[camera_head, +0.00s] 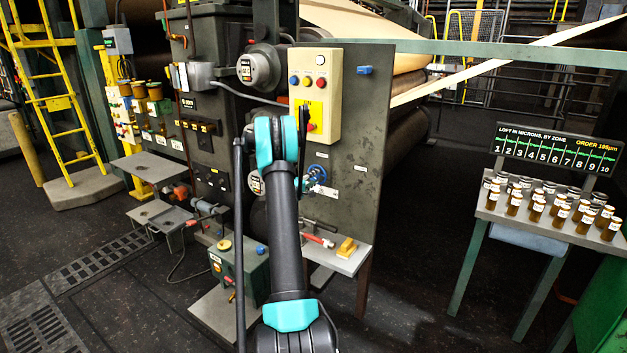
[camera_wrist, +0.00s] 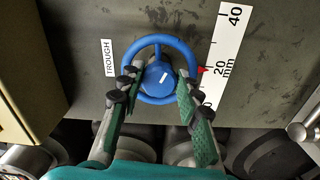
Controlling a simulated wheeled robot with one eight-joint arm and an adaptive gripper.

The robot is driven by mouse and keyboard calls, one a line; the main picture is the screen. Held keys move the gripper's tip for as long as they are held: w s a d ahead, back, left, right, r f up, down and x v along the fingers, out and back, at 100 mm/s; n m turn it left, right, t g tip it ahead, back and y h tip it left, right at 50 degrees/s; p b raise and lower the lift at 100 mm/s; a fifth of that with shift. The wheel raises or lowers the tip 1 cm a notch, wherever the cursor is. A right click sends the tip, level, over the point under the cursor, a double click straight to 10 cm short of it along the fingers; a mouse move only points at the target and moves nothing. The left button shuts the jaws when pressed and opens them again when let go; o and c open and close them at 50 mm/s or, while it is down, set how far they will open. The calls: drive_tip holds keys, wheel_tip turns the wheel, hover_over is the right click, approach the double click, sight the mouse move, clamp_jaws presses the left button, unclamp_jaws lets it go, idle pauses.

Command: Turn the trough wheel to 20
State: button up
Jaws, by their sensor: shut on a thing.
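The blue trough wheel (camera_wrist: 163,41) is on the dark machine panel in the wrist view, with a "TROUGH" label (camera_wrist: 108,59) on its left. A white millimetre scale (camera_wrist: 231,40) runs along the wheel's right. A red pointer (camera_wrist: 204,70) sits beside the scale, about level with the 20 mark. In the head view the wheel (camera_head: 319,173) is partly hidden by my arm, and my fingertips are hard to make out.
A cream control box (camera_head: 318,85) with coloured buttons is above the wheel. Rollers lie under the panel in the wrist view. A table (camera_head: 490,214) with several small jars and a loft display (camera_head: 556,149) stands at right.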

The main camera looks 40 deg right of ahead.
drive_tip(key=shift+n, duration=2.2)
drive_tip(key=o, duration=1.2)
drive_tip(key=shift+r, duration=0.1)
drive_tip(key=shift+c, duration=0.2)
drive_tip(key=shift+a, duration=0.1)
drive_tip(key=v, duration=1.2)
